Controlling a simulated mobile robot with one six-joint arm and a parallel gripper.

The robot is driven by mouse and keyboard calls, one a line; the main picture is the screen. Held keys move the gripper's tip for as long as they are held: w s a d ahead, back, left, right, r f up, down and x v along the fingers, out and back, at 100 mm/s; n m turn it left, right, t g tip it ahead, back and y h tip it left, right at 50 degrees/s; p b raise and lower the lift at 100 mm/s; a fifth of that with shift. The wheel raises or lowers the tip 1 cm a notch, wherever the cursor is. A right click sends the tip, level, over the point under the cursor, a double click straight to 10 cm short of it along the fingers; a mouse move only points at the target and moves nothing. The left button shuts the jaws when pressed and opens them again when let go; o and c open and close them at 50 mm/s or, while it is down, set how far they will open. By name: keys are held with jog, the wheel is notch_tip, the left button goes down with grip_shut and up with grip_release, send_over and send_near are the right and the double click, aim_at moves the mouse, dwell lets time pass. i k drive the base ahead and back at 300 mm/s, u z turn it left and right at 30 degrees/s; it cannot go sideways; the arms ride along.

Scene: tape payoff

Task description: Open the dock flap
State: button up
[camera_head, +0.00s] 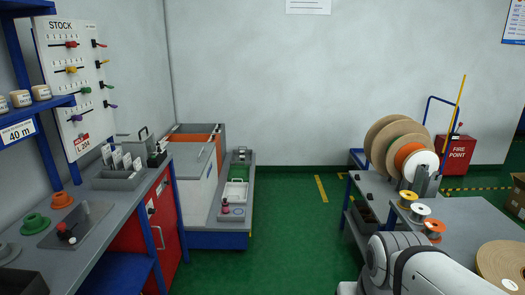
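I cannot tell for sure which part is the dock flap. A low grey-and-white unit (197,190) with an orange strip along its top stands on a blue base against the back wall. A pale sloping panel faces up on it, and a narrow grey side shelf (233,206) runs along its right. White links of my arm show at the lower right, but my gripper is out of view.
A workbench (102,222) with red cabinet doors (161,215) lines the left side. Cable reels (393,147) and a grey table (465,222) with small spools stand at the right. Green floor (290,235) between them is clear.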

aim_at(140, 137)
jog(key=u, duration=0.15)
jog(key=i, duration=1.55)
jog(key=u, duration=1.05)
jog(key=i, duration=1.85)
jog(key=u, duration=0.75)
